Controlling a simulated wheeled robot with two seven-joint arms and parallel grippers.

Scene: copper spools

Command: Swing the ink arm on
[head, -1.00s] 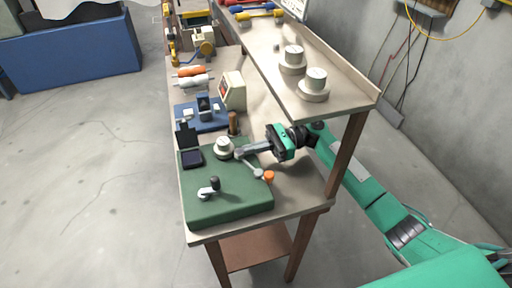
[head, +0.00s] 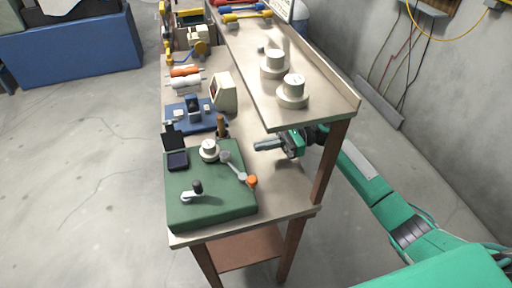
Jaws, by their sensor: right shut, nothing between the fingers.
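A green machine base (head: 215,205) stands on the near end of the workbench. On its right side is a grey jointed lever (head: 238,168) with an orange knob (head: 252,181), apparently the ink arm; it angles toward the front right. A white round spool-like piece (head: 209,150) sits at the back of the base, beside the lever's grey joint. A small crank with a black knob (head: 197,187) is at the front and a dark square pad (head: 177,160) at the back left. My right gripper (head: 258,146) is shut and empty, right of the lever and apart from it. My left gripper is out of view.
A raised shelf (head: 312,117) carrying white spools (head: 292,88) overhangs my right arm; its post (head: 330,165) stands close to that arm. Behind the base are a brown upright handle (head: 220,125), a blue device (head: 190,117) and a cream meter box (head: 224,92).

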